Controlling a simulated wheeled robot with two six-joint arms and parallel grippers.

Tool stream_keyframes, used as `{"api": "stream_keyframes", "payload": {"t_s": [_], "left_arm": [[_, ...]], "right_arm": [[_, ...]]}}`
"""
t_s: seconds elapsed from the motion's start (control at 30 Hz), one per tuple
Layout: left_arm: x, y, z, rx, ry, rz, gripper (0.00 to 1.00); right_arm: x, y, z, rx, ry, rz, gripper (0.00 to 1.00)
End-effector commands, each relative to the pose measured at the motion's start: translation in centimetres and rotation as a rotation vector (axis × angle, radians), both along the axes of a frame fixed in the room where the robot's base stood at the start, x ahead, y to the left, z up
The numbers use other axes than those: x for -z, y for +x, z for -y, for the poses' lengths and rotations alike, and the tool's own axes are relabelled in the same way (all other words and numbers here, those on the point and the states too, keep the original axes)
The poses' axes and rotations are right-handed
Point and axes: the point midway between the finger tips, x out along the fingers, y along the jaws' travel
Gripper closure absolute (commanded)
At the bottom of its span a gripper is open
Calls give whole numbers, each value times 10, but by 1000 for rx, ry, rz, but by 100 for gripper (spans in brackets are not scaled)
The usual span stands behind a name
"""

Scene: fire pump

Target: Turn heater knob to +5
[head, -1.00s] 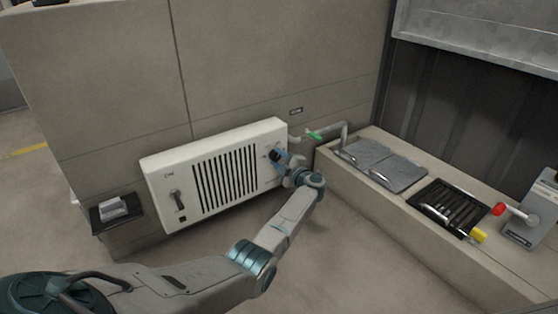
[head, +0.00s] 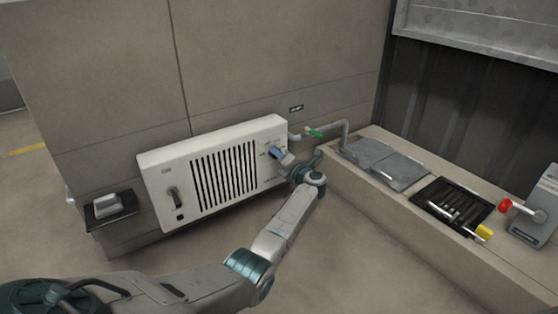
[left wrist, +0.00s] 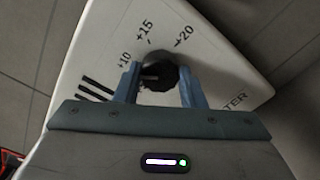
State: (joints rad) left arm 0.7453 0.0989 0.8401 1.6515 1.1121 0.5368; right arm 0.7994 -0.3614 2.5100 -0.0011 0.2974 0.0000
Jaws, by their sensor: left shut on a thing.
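The white heater (head: 262,133) hangs on the wall, with a dark grille in its front. Its round black knob (left wrist: 158,76) is at the panel's right end, and the labels +10, +15 and +20 show around it in the left wrist view. The +5 label is not visible. My left gripper (head: 276,152) is at the knob, with its blue fingers on either side of it and shut on it; the gripper also shows in the left wrist view (left wrist: 160,84). Which label the knob points to cannot be told. My right gripper is not in view.
A pipe with a green-handled valve (head: 314,133) runs just right of the heater. A low ledge (head: 400,222) with grey plates and a black grate (head: 452,203) stands to the right. A small dark shelf (head: 112,215) is at the left. A dark lever (head: 174,197) is on the heater's left side.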

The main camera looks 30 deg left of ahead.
Motion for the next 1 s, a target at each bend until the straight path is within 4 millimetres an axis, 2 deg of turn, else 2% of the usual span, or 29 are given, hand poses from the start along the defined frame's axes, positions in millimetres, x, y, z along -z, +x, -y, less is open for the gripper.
{"api": "stream_keyframes", "payload": {"t_s": [0.03, 0.7, 1.0], "left_arm": [[6, -1, 1, -1, -19, 38, 86], [6, -1, 1, -3, -260, 621, 86], [5, -1, 1, -3, -343, 820, 86]], "right_arm": [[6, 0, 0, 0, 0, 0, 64], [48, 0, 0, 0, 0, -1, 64], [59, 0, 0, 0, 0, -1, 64]]}}
